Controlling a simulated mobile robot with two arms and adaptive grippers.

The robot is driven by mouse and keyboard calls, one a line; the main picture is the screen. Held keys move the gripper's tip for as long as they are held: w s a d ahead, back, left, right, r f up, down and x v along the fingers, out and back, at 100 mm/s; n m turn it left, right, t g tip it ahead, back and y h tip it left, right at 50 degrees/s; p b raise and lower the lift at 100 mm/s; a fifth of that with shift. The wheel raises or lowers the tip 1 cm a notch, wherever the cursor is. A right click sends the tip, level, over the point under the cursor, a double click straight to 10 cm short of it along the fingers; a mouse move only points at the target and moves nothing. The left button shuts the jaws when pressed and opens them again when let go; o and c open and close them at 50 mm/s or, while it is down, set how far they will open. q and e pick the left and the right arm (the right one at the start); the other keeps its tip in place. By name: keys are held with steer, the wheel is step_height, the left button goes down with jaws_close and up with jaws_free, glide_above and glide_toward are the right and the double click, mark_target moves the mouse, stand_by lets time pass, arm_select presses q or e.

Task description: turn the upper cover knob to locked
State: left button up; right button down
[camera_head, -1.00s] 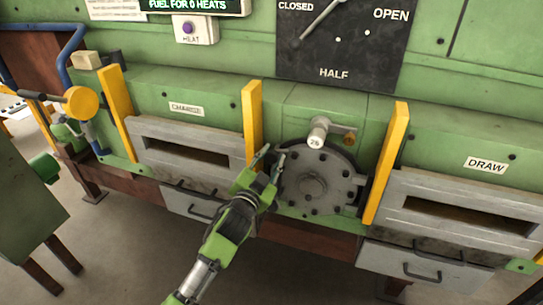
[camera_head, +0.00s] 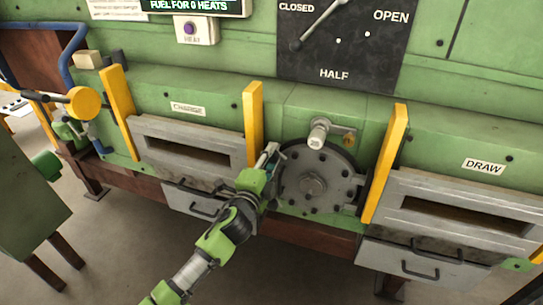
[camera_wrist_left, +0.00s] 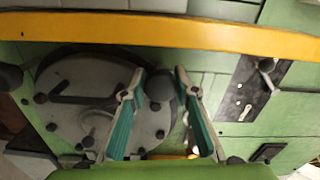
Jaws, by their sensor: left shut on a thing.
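The round grey cover (camera_head: 318,167), with a central hub and several bolts, sits on the green furnace front between two yellow posts. My left gripper (camera_head: 271,154) is at the cover's upper left edge and hides the upper knob in the head view. In the left wrist view the dark rounded upper knob (camera_wrist_left: 160,86) lies between the two fingers of my left gripper (camera_wrist_left: 158,80), which are shut on it. A second dark knob (camera_wrist_left: 9,77) shows at the left edge there. No lock marking is readable. My right gripper is not in view.
A yellow post (camera_head: 253,124) stands close left of my gripper, another (camera_head: 386,160) right of the cover. A grey cylinder (camera_head: 318,134) juts out above the cover. The charge door (camera_head: 186,131) and draw door (camera_head: 463,184) flank it.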

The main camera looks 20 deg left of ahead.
arm_select(q)
steer(key=shift+m, duration=0.7)
steer(key=o, duration=0.8)
steer(key=s, duration=1.2)
steer(key=shift+a, duration=0.2)
